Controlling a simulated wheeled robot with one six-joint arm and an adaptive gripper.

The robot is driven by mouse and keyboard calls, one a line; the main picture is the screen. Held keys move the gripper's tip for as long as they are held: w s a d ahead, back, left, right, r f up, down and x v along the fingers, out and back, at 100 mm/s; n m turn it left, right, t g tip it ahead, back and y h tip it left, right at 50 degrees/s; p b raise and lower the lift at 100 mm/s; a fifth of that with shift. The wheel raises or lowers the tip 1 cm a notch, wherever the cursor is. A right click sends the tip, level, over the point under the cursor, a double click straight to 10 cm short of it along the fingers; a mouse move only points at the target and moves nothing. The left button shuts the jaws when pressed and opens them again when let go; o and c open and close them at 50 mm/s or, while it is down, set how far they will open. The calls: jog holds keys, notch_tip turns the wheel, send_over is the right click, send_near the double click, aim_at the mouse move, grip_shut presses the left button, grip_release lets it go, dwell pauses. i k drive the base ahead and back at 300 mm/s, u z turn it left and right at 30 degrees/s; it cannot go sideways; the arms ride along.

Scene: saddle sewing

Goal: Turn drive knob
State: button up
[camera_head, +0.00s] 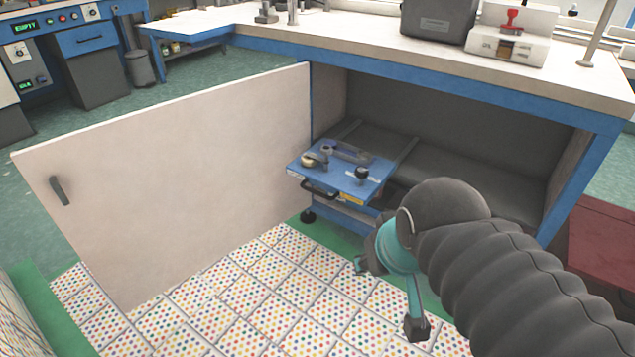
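A blue pull-out platform (340,188) juts from the open cabinet under the workbench. On its top is a small black knob (361,173) on a short post, near the right front. A rounded metal and dark part (314,160) sits at its left; I cannot tell which of these is the drive knob. My gripper (388,297), teal with dark fingertips, is below and to the right of the platform, apart from both parts. Its fingers are spread and hold nothing visible. My arm's dark sleeve hides the lower right of the cabinet.
A white cabinet door (180,190) stands wide open at the left. The workbench top (340,40) overhangs the cabinet. A dark handle (318,190) sticks out at the platform's front. The dotted tile floor (250,310) is clear. A dark red box (600,245) stands at the right.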

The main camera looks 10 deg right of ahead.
aim_at(361, 173)
jog(key=u, duration=1.65)
jog(key=k, duration=1.05)
jog(key=z, duration=1.85)
jog(key=i, duration=0.5)
jog(key=z, duration=0.05)
